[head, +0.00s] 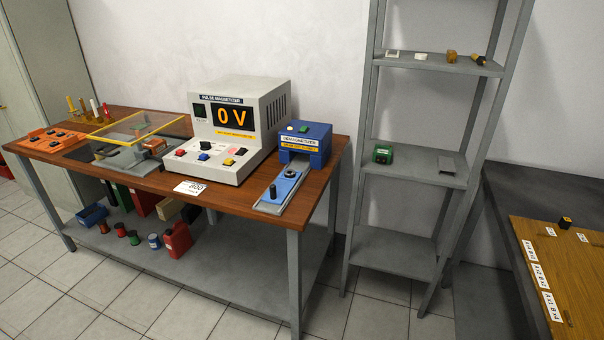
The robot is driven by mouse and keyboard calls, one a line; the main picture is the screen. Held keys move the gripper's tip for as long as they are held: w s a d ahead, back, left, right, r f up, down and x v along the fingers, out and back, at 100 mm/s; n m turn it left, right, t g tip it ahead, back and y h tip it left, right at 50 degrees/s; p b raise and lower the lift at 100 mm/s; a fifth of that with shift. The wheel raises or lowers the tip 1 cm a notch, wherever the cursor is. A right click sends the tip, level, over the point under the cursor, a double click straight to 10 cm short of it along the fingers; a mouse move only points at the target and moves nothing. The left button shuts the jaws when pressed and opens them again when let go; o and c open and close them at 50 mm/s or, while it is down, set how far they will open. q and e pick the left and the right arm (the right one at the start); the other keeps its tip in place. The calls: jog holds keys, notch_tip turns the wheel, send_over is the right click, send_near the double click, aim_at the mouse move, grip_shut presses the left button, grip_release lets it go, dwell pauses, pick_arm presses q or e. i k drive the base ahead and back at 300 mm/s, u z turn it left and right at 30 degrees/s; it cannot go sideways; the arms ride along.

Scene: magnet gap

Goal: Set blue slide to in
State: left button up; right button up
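The blue slide (283,185) is a light blue plate on a grey rail (268,209) at the right front of the wooden workbench. An upright black knob (272,191) stands on the slide's front part, and a dark round spot shows farther back on it. The slide lies outside, in front of the opening of the blue demagnetizer box (318,143). Its back end is close to the opening; I cannot tell if it reaches inside. Neither of my grippers is in view.
The grey pulse magnetizer (254,107), reading 0 V, stands left of the demagnetizer. A white card reading 800 (190,187) lies at the bench's front edge. A grey shelf rack (408,166) stands right of the bench. Floor (190,320) in front is clear.

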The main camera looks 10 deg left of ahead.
aim_at(283, 180)
jog(key=u, duration=0.1)
jog(key=i, duration=1.2)
jog(key=u, duration=0.4)
